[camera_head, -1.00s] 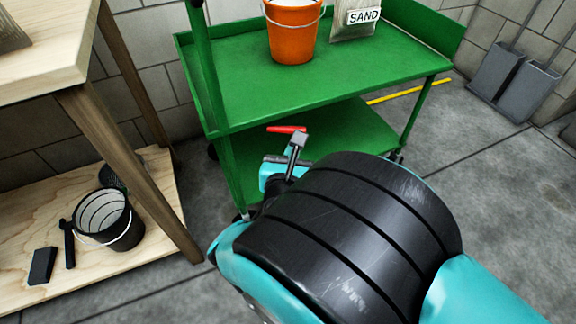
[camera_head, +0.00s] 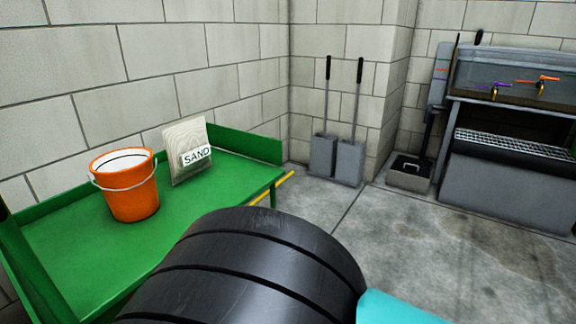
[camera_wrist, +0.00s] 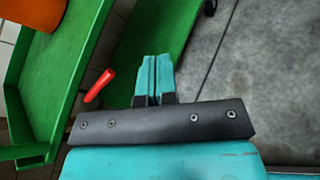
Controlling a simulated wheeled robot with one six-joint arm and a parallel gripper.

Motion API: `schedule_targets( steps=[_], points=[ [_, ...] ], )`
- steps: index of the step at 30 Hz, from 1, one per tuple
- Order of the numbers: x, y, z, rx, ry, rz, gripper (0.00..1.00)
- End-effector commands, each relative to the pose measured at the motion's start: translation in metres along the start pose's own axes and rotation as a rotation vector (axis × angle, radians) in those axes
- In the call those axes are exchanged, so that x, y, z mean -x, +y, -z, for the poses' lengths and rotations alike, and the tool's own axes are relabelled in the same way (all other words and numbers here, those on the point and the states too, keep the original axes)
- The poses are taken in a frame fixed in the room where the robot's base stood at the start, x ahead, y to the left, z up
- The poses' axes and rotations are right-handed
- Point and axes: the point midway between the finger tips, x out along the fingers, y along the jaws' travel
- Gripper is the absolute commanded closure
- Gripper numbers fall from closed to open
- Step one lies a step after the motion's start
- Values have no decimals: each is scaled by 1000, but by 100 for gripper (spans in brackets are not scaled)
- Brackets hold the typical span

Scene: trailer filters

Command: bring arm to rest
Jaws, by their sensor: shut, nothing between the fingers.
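My gripper (camera_wrist: 152,76) shows in the wrist view with its two teal fingers together and nothing between them. It points over the lower shelf of the green cart (camera_wrist: 22,70). A red object (camera_wrist: 99,86) lies to the left of the fingers, apart from them in the picture. In the head view my black and teal arm covers the bottom middle, and the gripper itself is out of sight.
The green cart (camera_head: 85,250) carries an orange bucket (camera_head: 132,190) and a sand bag (camera_head: 186,150). Two grey shovels (camera_head: 338,160) lean on the wall. A grey basin unit (camera_head: 510,180) stands at right. The floor (camera_head: 400,240) between is clear.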

Motion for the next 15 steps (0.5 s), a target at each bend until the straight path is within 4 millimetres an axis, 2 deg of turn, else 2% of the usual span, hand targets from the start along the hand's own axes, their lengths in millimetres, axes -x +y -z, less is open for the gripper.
schedule_targets(
  steps=[1, 3, 5, 7, 9, 12, 15],
  points=[
    [-19, -28, -36, -163, 16, 105, 100],
    [-35, -70, -72, -400, 39, 245, 100],
    [-41, -109, -101, -612, 45, 367, 100],
    [-40, -156, -134, -873, 32, 509, 100],
    [-29, -203, -162, -1146, 3, 650, 100],
    [-1, -259, -190, -1506, -60, 828, 100],
    [28, -294, -204, -1774, -124, 955, 100]
  ],
)
